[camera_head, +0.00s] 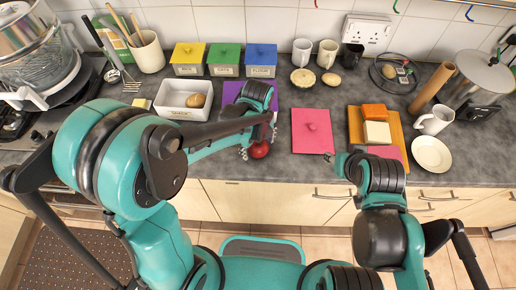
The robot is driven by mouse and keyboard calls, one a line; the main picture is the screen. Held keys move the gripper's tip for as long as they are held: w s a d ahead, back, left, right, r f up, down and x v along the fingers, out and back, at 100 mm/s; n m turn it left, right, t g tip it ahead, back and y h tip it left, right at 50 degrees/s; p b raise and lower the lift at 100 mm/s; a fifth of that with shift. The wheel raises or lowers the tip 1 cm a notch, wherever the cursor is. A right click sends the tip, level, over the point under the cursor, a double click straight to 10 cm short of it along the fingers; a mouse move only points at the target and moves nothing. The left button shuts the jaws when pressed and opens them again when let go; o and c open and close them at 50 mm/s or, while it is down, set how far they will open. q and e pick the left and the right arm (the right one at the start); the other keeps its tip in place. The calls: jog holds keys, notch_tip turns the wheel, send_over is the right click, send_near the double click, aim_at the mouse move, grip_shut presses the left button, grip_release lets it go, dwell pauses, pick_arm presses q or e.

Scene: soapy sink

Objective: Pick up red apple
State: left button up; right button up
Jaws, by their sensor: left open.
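The red apple (260,150) lies on the dark grey counter near its front edge, just right of the white bin. My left gripper (258,146) is right over the apple, with its open fingers on either side of it. The upper part of the apple is partly hidden by the gripper. I cannot tell whether the fingers touch it. My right gripper (328,157) is small in view at the front edge, right of the apple, and its jaws are unclear.
A white bin (160,108) with a potato (196,100) stands to the left. A pink board (311,131) lies right of the apple. An orange board (395,132) holds blocks farther right. Yellow (188,58), green (224,59) and blue (261,60) boxes stand behind.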

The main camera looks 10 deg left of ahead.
pick_arm(q)
jog(key=shift+f, duration=0.25)
jog(key=c, duration=1.3)
jog(key=shift+r, duration=0.15)
jog(key=shift+c, duration=0.2)
